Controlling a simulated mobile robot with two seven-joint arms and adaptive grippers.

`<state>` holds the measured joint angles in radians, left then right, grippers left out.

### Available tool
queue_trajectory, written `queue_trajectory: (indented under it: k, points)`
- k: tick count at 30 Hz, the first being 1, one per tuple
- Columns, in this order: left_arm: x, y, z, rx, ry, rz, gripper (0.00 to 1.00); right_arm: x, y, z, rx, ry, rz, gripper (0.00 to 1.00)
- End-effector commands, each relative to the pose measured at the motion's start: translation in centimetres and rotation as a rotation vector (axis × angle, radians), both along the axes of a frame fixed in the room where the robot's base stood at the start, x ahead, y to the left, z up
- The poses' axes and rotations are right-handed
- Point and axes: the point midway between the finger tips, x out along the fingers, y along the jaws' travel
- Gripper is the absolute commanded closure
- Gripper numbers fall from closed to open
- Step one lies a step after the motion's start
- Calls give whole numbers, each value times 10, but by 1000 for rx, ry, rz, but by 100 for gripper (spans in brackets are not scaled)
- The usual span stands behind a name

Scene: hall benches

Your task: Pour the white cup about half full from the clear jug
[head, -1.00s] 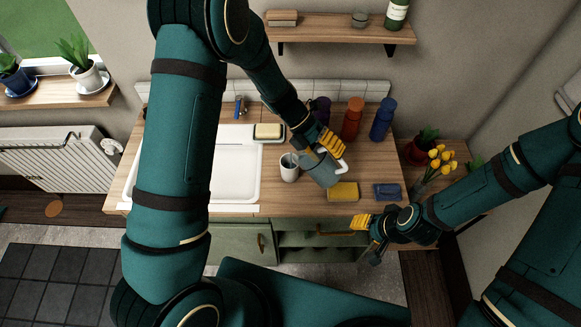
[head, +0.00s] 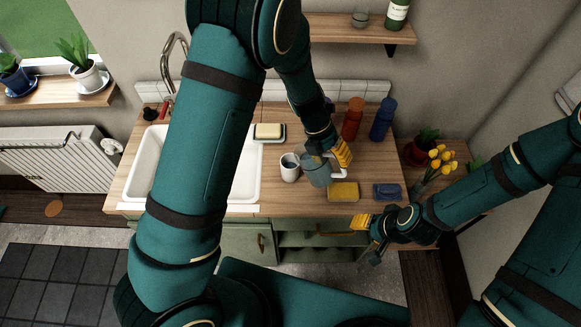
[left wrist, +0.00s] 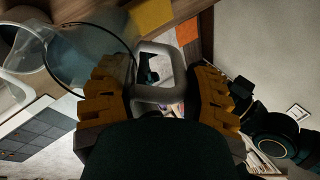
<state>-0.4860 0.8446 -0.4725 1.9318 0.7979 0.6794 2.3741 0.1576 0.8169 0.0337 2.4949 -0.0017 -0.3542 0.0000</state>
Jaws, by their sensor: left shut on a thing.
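The white cup (head: 290,172) stands upright on the wooden counter, right of the sink. Its inside looks grey-blue, but I cannot tell the level. The clear jug (head: 316,172), bluish inside, is close to the cup's right and looks nearly upright. I cannot tell whether it touches the counter. My left gripper (head: 341,156) is shut on the jug's pale handle. In the left wrist view the handle (left wrist: 160,72) sits between the yellow fingers (left wrist: 160,98), with the jug (left wrist: 88,58) at upper left. My right gripper (head: 366,240) is open and empty in front of the counter.
A yellow sponge (head: 343,191) and a blue item (head: 387,191) lie in front and to the right. Red (head: 353,118) and blue (head: 382,120) bottles stand behind. A soap dish (head: 269,133) is by the sink (head: 245,185). Yellow tulips (head: 441,160) stand at right.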

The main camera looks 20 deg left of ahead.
Motion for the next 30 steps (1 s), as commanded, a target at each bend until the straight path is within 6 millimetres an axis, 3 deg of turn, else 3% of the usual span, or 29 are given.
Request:
queue_trajectory:
  k: [9,21,30]
  points:
    - [-1,-4,-2,123,-27,-1,92,0,0,0,0,0,0,52]
    - [-1,0,-22,381,-83,-3,92,0,0,0,0,0,-1,52]
    - [0,0,-23,393,-85,1,92,0,0,0,0,0,0,52]
